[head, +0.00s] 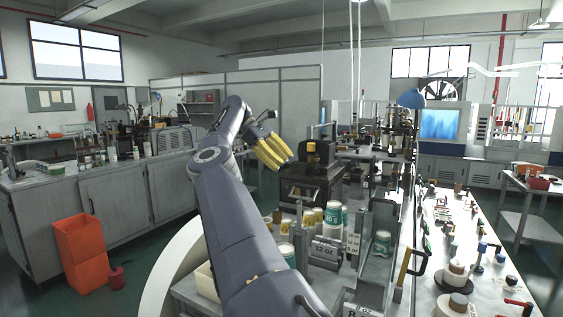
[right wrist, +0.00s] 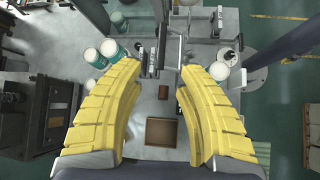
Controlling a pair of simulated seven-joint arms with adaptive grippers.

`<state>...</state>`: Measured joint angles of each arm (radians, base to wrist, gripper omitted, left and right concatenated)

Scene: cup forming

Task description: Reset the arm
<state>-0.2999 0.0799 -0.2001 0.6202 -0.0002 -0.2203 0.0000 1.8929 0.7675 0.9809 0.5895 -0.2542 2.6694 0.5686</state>
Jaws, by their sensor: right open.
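My right gripper (head: 270,150) has yellow fingers and is raised above the work table in the head view, at the end of my grey-blue arm. In the right wrist view the same gripper (right wrist: 163,70) is open, with its two curved yellow fingers wide apart and nothing between them. It points down from above the table, apart from the cups below. My left gripper does not show in either view.
Green-and-white cups (head: 334,216) stand on the table by a 12 OZ sign (head: 326,252). Another cup (head: 383,242) stands between metal rails. A dark machine (head: 308,180) is behind them. Orange bins (head: 80,250) stand on the floor at left.

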